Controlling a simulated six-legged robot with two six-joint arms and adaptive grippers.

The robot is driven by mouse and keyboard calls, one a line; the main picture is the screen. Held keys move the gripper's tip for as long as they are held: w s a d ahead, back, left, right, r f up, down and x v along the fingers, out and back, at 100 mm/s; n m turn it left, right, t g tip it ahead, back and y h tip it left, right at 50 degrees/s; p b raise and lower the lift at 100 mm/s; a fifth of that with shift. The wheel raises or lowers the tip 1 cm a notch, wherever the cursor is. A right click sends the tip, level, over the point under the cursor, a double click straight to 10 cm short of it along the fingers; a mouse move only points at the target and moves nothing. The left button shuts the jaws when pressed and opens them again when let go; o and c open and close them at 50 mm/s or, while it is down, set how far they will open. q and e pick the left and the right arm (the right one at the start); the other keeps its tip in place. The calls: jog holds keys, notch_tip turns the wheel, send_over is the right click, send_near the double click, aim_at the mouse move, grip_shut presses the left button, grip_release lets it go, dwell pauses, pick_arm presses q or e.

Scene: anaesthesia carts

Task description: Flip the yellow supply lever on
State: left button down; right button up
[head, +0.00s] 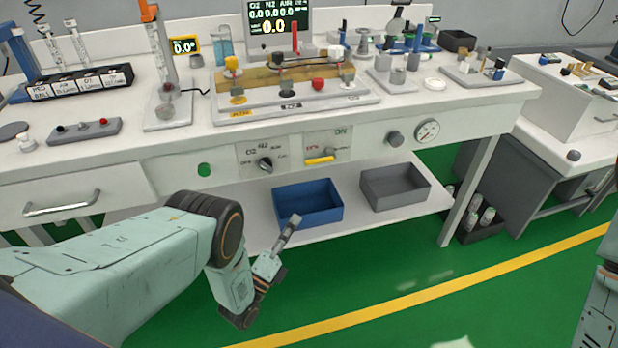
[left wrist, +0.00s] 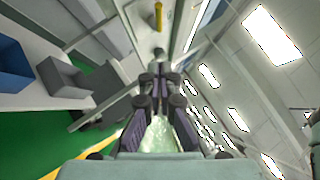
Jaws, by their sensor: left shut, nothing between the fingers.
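The yellow supply lever (head: 320,160) is on a pale panel (head: 342,139) on the bench front, right of the selector dial. It lies nearly level at the panel's lower left, with a green ON label at the upper right. A yellow bar, apparently this lever, shows at the top of the left wrist view (left wrist: 158,15). My left gripper (head: 293,222) is shut and empty, in front of and below the panel, pointing up towards the bench. In the left wrist view its closed fingers (left wrist: 160,57) point towards the yellow bar, apart from it. My right gripper is out of view.
A blue bin (head: 308,207) and a grey bin (head: 395,190) stand on the lower shelf behind my left gripper. The selector dial (head: 265,164) and a pressure gauge (head: 427,131) flank the lever panel. Glassware and valves crowd the bench top. The green floor in front is clear.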

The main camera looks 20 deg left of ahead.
pick_arm(q)
jog(key=w+r+b, duration=0.6)
jog(key=w, duration=0.5)
jog(key=shift+w+d+b, duration=0.15)
jog(key=shift+d+b, duration=0.15)
jog(key=shift+b, duration=0.05)
jog(key=shift+w, duration=0.1)
jog(key=shift+r+m+g, duration=0.2)
jog(key=shift+m+g, duration=0.1)
jog(key=shift+g, duration=0.1)
